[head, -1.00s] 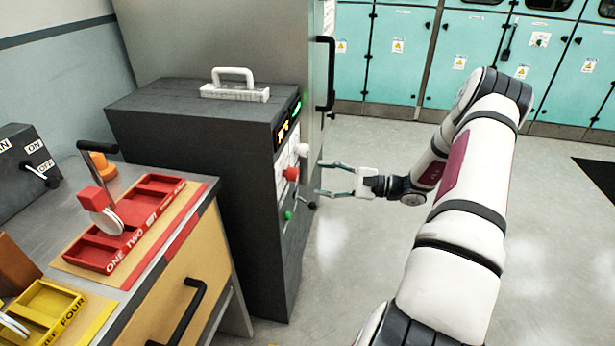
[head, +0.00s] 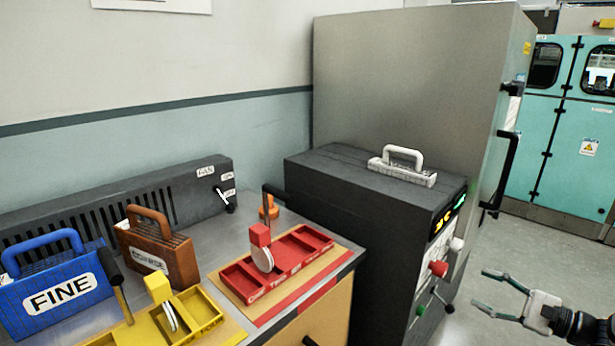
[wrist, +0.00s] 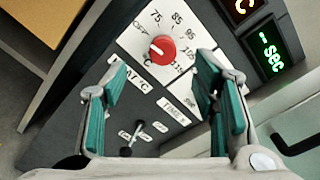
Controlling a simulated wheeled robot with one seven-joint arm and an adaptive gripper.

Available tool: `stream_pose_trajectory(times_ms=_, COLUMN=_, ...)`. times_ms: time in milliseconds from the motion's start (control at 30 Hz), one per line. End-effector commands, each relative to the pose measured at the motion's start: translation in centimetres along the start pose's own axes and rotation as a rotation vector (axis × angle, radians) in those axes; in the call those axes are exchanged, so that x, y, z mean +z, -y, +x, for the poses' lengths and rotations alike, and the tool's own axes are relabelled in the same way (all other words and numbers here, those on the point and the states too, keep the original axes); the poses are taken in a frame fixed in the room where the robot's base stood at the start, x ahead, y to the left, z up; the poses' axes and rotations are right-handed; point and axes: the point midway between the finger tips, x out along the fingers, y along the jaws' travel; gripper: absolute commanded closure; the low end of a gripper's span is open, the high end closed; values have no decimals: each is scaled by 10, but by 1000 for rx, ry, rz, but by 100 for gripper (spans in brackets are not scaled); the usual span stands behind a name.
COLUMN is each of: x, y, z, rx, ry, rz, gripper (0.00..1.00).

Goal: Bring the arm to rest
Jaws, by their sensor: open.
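My gripper (head: 496,294) is open and empty at the lower right of the head view, in the air to the right of the dark grey machine (head: 318,172). Its two green-padded fingers also show spread apart in the wrist view (wrist: 162,108). Between and beyond them is the machine's panel with a red knob (wrist: 162,50), a printed temperature dial, and a small black lever (wrist: 138,128). The fingers appear apart from the knob. In the head view the red knob (head: 438,269) sits on the machine's front. Most of my arm is out of the head view.
A white-handled lid (head: 402,178) sits on the machine. A tall grey cabinet (head: 410,80) stands behind it. The bench at left holds a red tray (head: 285,290), a yellow tray (head: 205,312), a blue FINE box (head: 30,312) and a brown box (head: 180,262). Open floor lies at right.

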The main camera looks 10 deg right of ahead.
Motion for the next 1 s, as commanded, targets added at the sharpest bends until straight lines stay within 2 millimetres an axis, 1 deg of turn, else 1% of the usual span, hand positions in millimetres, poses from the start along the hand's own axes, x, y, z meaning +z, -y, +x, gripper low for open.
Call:
stream_pose_trajectory(times_ms=33, x=11, y=3, z=9, rx=40, ry=13, rz=-15, gripper=46)
stream_pose_trajectory(times_ms=67, x=19, y=4, z=16, rx=70, ry=21, rz=-23, gripper=46)
stream_pose_trajectory(times_ms=133, x=42, y=5, z=32, rx=158, ry=44, rz=-47, gripper=46)
stream_pose_trajectory(times_ms=167, x=53, y=5, z=40, rx=201, ry=55, rz=-59, gripper=46)
stream_pose_trajectory(times_ms=200, x=70, y=5, z=50, rx=262, ry=70, rz=-79, gripper=46)
stream_pose_trajectory(times_ms=267, x=94, y=2, z=63, rx=353, ry=91, rz=-106, gripper=46)
stream_pose_trajectory(times_ms=300, x=111, y=0, z=71, rx=413, ry=102, rz=-127, gripper=46)
stream_pose_trajectory(times_ms=367, x=135, y=-4, z=81, rx=500, ry=117, rz=-158, gripper=46)
stream_pose_trajectory(times_ms=400, x=151, y=-8, z=87, rx=557, ry=127, rz=-180, gripper=46)
stream_pose_trajectory(times_ms=467, x=175, y=-14, z=95, rx=640, ry=141, rz=-215, gripper=46)
stream_pose_trajectory(times_ms=500, x=190, y=-17, z=99, rx=695, ry=147, rz=-240, gripper=46)
stream_pose_trajectory(times_ms=633, x=239, y=-33, z=106, rx=864, ry=163, rz=-326, gripper=46)
stream_pose_trajectory(times_ms=700, x=265, y=-42, z=107, rx=951, ry=170, rz=-378, gripper=46)
stream_pose_trajectory(times_ms=767, x=285, y=-49, z=106, rx=1020, ry=170, rz=-423, gripper=46)
stream_pose_trajectory(times_ms=900, x=330, y=-68, z=98, rx=1172, ry=169, rz=-540, gripper=46)
stream_pose_trajectory(times_ms=1000, x=357, y=-80, z=87, rx=1267, ry=160, rz=-632, gripper=46)
